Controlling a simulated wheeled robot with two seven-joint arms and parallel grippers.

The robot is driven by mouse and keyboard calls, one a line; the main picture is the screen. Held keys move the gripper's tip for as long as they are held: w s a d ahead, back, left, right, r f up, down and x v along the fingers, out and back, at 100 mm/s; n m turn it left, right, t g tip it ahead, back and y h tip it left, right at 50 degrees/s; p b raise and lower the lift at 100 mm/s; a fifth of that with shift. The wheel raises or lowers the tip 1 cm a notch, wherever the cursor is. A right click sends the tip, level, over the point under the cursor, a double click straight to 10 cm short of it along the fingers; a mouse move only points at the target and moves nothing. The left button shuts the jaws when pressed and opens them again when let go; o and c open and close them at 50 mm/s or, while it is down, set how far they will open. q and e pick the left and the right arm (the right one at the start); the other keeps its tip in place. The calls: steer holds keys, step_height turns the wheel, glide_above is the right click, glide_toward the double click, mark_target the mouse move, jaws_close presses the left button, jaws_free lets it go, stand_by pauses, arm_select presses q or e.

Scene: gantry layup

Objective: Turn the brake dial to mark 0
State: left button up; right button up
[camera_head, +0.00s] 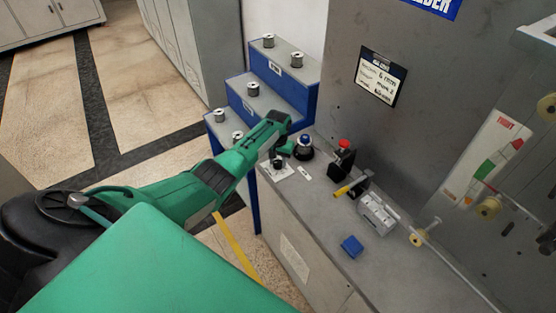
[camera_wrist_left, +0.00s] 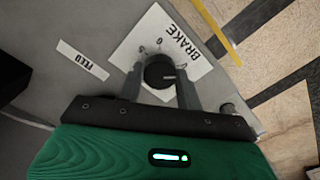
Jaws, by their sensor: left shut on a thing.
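The brake dial (camera_wrist_left: 159,72) is a round black knob with a light pointer line, on a white plate (camera_wrist_left: 140,45) lettered BRAKE with small marks, partly covered. In the left wrist view my left gripper (camera_wrist_left: 160,75) has its two fingers on either side of the knob, shut on it. The pointer line faces right in that view. I cannot tell which mark it lines up with. In the head view the dial (camera_head: 277,162) sits at the left end of the grey counter, under my left gripper (camera_head: 279,152). My right gripper is not in view.
A FEED label (camera_wrist_left: 83,60) lies beside the plate. Blue steps (camera_head: 262,95) with spools stand behind.

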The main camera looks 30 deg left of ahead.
mark_target(278, 162)
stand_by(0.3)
arm_select(q)
steer(key=o, duration=1)
steer(key=shift+r, duration=0.1)
step_height(278, 162, up, 14)
steer(key=b, duration=0.2)
steer(key=shift+b, duration=0.4)
steer(key=shift+f, duration=0.2)
